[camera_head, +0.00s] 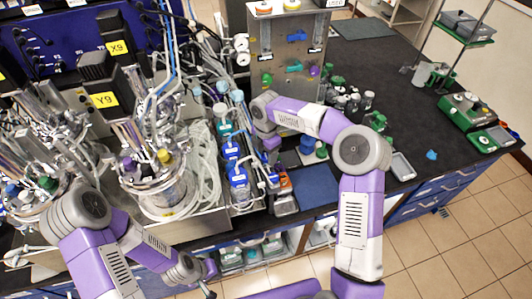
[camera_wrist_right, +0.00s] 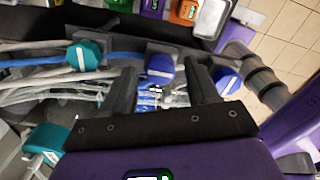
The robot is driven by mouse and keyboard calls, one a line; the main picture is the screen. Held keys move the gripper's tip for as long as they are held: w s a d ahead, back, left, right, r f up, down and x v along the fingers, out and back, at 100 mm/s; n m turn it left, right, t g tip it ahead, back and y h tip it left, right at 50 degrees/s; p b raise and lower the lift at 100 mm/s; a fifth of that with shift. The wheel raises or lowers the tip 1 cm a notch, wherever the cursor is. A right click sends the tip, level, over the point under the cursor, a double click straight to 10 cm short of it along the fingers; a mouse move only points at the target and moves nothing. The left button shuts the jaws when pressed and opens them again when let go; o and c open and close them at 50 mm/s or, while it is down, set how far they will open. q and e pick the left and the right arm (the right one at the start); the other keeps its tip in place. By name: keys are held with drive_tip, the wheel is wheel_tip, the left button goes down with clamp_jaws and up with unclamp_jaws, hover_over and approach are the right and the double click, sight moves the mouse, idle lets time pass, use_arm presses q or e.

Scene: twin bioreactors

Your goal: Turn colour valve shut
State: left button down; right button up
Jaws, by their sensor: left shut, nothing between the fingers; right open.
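Several coloured valve knobs with white stripes show in the right wrist view. A blue knob (camera_wrist_right: 160,67) lies between the fingertips of my right gripper (camera_wrist_right: 162,78), which is open; I cannot tell whether a finger touches it. A teal knob (camera_wrist_right: 84,56) is left of the fingers and another blue knob (camera_wrist_right: 226,79) is right of them. A further teal knob (camera_wrist_right: 46,143) shows at lower left. In the head view, coloured valve handles (camera_head: 294,67) sit on an upright metal panel. My left gripper (camera_head: 208,286) is shut and empty at the bottom, in front of the bench.
Glass reactor vessels (camera_head: 160,190) with dense tubing stand left of the valves. Clear tubes (camera_wrist_right: 40,90) run close to my right fingers. The black bench top (camera_head: 405,120) is clearer at the right.

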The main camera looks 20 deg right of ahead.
drive_tip(key=c, duration=1)
drive_tip(key=shift+c, duration=0.2)
drive_tip(key=m, duration=1.3)
drive_tip(key=shift+m, duration=2.4)
